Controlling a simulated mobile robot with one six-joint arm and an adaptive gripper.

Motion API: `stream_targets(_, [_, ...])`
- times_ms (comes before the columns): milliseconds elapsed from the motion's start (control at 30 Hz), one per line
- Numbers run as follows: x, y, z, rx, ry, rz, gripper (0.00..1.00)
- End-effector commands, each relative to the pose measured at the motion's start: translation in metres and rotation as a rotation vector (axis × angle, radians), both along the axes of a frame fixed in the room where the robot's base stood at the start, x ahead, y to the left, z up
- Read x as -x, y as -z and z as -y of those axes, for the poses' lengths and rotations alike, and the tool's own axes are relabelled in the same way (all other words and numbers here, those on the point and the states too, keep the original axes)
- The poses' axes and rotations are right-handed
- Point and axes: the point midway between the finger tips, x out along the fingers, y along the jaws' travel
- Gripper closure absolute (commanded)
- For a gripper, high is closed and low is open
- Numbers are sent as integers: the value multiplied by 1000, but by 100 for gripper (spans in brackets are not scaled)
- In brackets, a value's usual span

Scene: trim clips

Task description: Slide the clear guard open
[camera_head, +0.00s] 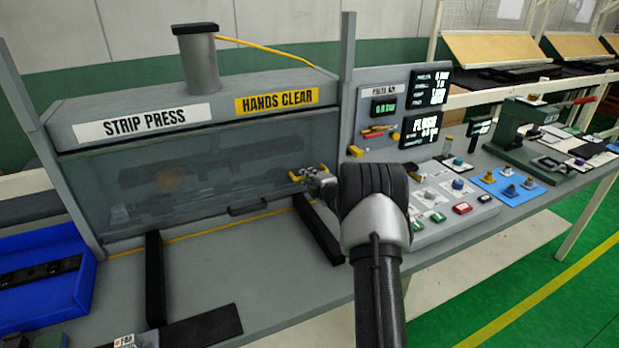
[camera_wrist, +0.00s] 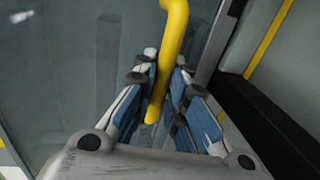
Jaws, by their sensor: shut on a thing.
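The clear guard (camera_head: 210,175) is a see-through panel across the front of the strip press (camera_head: 150,95). Its lower edge sits close to the bench, near the yellow line, and dim press parts show behind it. A yellow handle (camera_head: 297,176) is at the guard's right side; it also shows in the wrist view (camera_wrist: 173,30). My gripper (camera_head: 312,177) is at this handle. In the wrist view my gripper (camera_wrist: 160,95) has its fingers on both sides of the yellow bar and is shut on it. The exact finger contact is partly hidden.
A blue bin (camera_head: 85,262) stands at the left. Two black rails (camera_head: 155,275) run forward from the press. A control panel (camera_head: 385,105) and a button box (camera_head: 450,195) are at the right, with a green hand press (camera_head: 535,135) beyond. Bare bench lies between the rails.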

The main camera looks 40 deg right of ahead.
Motion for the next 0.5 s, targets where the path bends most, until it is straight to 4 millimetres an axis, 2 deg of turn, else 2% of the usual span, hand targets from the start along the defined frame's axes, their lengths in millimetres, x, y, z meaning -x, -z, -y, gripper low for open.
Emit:
stream_targets(367, [0,0,0,0,0,0,100])
stream_targets(500, [0,-9,0,1,0,2,100])
